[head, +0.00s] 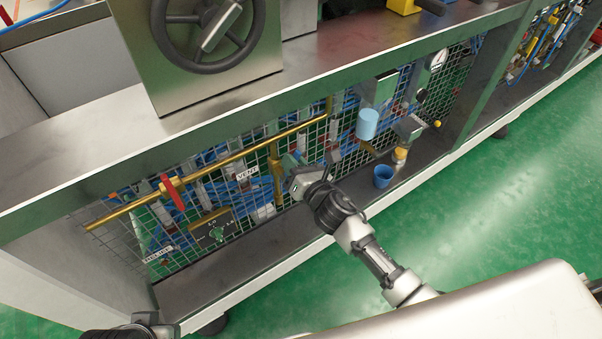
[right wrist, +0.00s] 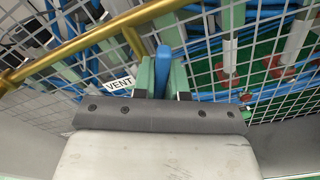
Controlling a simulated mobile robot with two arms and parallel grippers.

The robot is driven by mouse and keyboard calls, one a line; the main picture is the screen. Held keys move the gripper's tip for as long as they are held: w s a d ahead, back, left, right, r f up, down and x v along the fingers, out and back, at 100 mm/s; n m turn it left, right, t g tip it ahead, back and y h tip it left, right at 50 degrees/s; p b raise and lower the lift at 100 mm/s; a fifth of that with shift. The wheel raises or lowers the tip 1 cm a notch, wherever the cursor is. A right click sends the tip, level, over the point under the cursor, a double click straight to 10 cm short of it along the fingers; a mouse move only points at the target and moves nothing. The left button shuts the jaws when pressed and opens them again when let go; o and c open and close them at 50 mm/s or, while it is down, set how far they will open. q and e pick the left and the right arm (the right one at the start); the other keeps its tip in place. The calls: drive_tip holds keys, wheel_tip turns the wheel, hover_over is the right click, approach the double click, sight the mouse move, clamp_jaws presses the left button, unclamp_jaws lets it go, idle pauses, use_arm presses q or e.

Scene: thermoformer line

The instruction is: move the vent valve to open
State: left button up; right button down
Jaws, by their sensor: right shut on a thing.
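My right gripper (head: 290,162) is at the valve. In the right wrist view its green fingers (right wrist: 162,78) are shut on the valve's blue handle (right wrist: 163,62), which stands up between them. The gripper hides most of the handle in the head view. Part of my left gripper (head: 147,319) shows at the bottom left; its fingers cannot be made out.
A blue cup (head: 383,176) stands on the lower shelf to the right. A handwheel (head: 208,35) is above. Green floor is clear at right.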

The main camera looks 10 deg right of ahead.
drive_tip(key=shift+s+a+n, duration=0.15)
drive_tip(key=shift+a+n, duration=0.2)
drive_tip(key=shift+n, duration=0.55)
drive_tip(key=n, duration=0.1)
drive_tip(key=a+n, duration=0.1)
drive_tip(key=n, duration=0.1)
drive_tip(key=shift+s+a+r, duration=0.1)
drive_tip(key=shift+s+r, duration=0.05)
drive_tip(key=shift+s, duration=0.1)
drive_tip(key=c, duration=1.1)
unclamp_jaws()
drive_tip(key=v, duration=1)
drive_tip(key=shift+s, duration=0.35)
